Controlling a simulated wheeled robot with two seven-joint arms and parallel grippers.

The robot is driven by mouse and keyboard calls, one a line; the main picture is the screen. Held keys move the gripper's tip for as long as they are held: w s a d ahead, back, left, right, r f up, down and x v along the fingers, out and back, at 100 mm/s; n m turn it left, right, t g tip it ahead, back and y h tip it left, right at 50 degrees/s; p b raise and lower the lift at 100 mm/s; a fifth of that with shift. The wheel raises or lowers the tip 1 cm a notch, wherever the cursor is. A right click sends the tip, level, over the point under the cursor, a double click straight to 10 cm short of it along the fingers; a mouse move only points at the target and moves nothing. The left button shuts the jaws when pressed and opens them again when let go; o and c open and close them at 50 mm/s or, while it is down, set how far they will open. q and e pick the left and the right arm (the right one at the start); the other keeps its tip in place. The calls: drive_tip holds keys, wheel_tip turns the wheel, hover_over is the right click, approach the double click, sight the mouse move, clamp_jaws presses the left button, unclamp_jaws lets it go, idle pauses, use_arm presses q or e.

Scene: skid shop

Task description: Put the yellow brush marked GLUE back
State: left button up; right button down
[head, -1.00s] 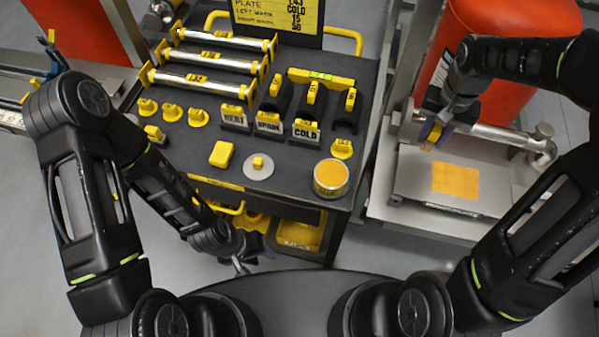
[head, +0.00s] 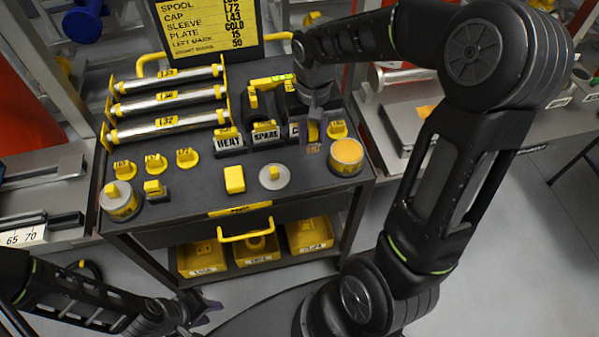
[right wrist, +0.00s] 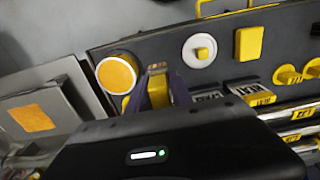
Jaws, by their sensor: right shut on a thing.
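The yellow brush (head: 313,132) is held by my right gripper (head: 313,120) over the right part of the cart top, in front of the partly hidden COLD sign (head: 293,131). Its orange-brown bristle end points down; I cannot tell whether it touches the cart. The GLUE marking is not readable. In the right wrist view the brush (right wrist: 157,90) sits between the purple fingers. A round tin with an orange top (head: 347,157) stands just right of the brush; it also shows in the right wrist view (right wrist: 117,74). My left gripper (head: 204,310) is low in front of the cart, its opening unclear.
The cart top (head: 205,195) holds HEAT (head: 229,138) and SPARE (head: 266,133) holders, several yellow-knobbed pieces, a yellow block (head: 234,179) and a grey disc (head: 274,177). Silver bars (head: 165,98) lie behind left. A bench with an orange patch (head: 426,111) is at right.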

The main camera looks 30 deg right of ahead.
drive_tip(key=shift+d, duration=0.15)
drive_tip(key=shift+f, duration=0.35)
hover_over(310, 170)
wheel_tip(310, 170, down, 6)
drive_tip(key=shift+r+p, duration=0.15)
drive_tip(key=shift+p, duration=0.25)
wheel_tip(310, 170, down, 4)
drive_tip(key=shift+s+r, duration=0.1)
drive_tip(key=shift+r, duration=0.1)
drive_tip(key=shift+f, duration=0.15)
drive_tip(key=c, duration=1.6)
unclamp_jaws()
drive_tip(key=shift+f, duration=0.1)
drive_tip(key=o, duration=0.5)
drive_tip(key=shift+c, duration=0.2)
